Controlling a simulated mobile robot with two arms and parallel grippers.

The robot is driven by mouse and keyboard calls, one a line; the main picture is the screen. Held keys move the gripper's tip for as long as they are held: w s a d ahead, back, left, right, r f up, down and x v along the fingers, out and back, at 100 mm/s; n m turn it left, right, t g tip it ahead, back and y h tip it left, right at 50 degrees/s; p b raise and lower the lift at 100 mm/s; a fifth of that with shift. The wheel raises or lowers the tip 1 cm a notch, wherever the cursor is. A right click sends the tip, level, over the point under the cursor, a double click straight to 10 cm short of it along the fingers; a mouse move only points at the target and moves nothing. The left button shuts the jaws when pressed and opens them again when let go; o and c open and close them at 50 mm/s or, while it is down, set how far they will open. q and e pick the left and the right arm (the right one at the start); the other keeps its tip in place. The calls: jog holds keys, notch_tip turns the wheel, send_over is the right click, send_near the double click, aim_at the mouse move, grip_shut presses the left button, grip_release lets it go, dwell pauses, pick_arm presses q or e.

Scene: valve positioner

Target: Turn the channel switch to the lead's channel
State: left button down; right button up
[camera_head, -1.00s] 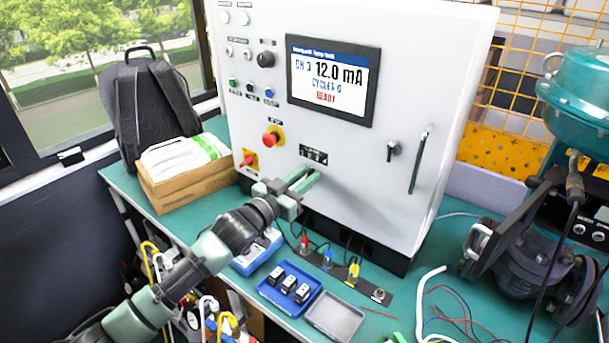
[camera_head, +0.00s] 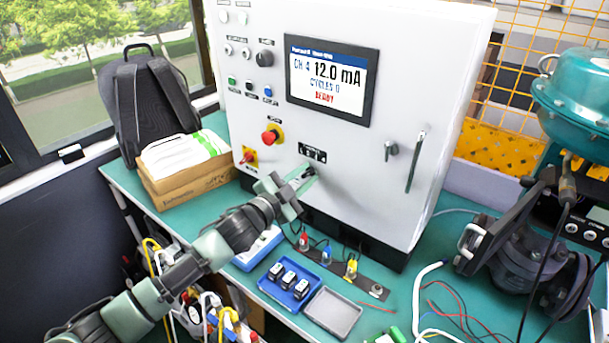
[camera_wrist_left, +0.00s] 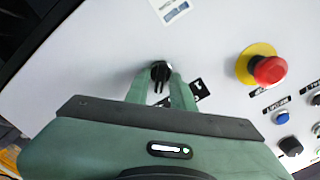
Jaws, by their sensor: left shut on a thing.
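The channel switch (camera_wrist_left: 160,70) is a small black knob on the white cabinet front, below a dark label plate (camera_head: 312,153). In the head view my left gripper (camera_head: 304,180) hides most of it. In the left wrist view the green fingers of the left gripper (camera_wrist_left: 160,84) lie on either side of the knob and are shut on it. The cabinet screen (camera_head: 332,82) reads CH 4, 12.0 mA, cycles 0, READY. Red (camera_head: 303,241), blue (camera_head: 327,255) and yellow (camera_head: 351,268) plugs with dark leads stand on a strip below the cabinet. My right gripper is out of view.
A red emergency stop (camera_head: 271,137) and a red-yellow rotary switch (camera_head: 249,156) are left of the gripper. A blue tray (camera_head: 270,291) with small black-and-white blocks and a grey tray (camera_head: 333,313) lie in front. A teal-topped valve (camera_head: 572,95) stands at right.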

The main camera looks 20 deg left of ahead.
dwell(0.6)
pick_arm(q)
jog(key=c, duration=1.5)
grip_release()
jog(key=shift+s+a+f, duration=0.1)
jog(key=shift+s, duration=0.1)
jog(key=b+v, duration=0.1)
jog(key=v, duration=0.6)
jog(key=shift+s, duration=0.15)
